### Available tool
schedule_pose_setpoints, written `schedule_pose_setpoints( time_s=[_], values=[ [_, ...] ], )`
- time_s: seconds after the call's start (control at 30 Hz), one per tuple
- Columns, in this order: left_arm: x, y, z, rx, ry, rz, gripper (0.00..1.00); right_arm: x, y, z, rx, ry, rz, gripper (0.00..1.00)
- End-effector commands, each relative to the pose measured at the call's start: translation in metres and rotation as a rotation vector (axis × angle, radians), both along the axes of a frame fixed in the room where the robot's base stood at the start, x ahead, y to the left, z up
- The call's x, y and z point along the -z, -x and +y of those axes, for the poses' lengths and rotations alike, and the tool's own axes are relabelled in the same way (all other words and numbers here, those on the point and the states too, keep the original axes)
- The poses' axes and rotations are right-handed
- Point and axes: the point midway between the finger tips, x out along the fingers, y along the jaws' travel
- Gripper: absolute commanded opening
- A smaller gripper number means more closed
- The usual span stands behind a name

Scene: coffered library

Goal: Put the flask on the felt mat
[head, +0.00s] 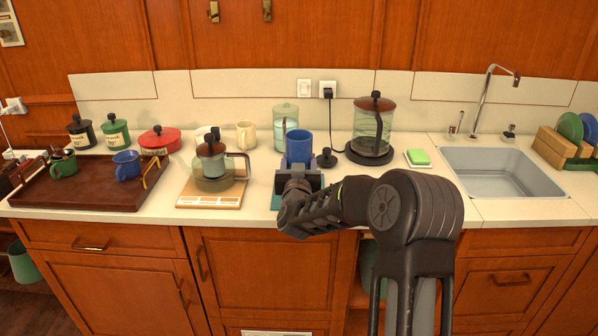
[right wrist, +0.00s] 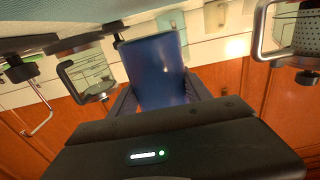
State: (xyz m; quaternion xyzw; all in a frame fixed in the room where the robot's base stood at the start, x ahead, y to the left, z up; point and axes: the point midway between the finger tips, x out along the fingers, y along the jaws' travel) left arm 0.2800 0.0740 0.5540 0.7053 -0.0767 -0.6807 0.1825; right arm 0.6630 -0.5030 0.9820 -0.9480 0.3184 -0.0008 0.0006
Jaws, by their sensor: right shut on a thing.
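The blue flask (head: 299,147) is in my right gripper (head: 298,170), which is shut on it. It looks roughly upright in the head view. In the right wrist view the flask (right wrist: 157,70) stands out from between the fingers (right wrist: 160,98). A teal patch, apparently the felt mat (head: 276,201), shows on the counter beside and below my right gripper; most of it is hidden by the gripper and arm. A teal surface (right wrist: 60,10) also shows at the top left of the right wrist view. I cannot tell whether the flask touches the mat. My left gripper is not in view.
A coffee press (head: 212,165) on a board stands left of the flask. A dark lidded glass pot (head: 371,130) on a black base, a small black knobbed item (head: 327,158) and a glass jar (head: 285,122) stand behind. A brown tray (head: 85,195) is far left; the sink (head: 502,172) is right.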

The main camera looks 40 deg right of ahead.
Motion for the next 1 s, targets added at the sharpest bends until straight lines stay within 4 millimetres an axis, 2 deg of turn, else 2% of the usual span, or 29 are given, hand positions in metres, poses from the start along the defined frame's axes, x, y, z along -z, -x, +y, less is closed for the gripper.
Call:
schedule_pose_setpoints(
  time_s=[0.2, 0.63, 0.67, 0.9, 1.0],
  values=[
    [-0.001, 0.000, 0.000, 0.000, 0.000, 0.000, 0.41, 0.028, 0.000, 0.000, 0.000, 0.000, 0.000, 0.00],
    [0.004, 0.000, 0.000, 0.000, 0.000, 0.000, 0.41, 0.034, 0.000, 0.000, 0.000, 0.001, -0.002, 0.00],
    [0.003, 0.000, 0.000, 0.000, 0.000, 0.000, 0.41, 0.034, 0.000, 0.000, 0.000, -0.001, 0.001, 0.58],
    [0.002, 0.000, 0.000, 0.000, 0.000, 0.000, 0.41, 0.034, 0.000, 0.000, 0.000, -0.001, 0.001, 0.78],
    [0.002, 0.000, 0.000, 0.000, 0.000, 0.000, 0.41, 0.034, 0.000, 0.000, 0.000, -0.001, 0.001, 0.78]
  ],
)
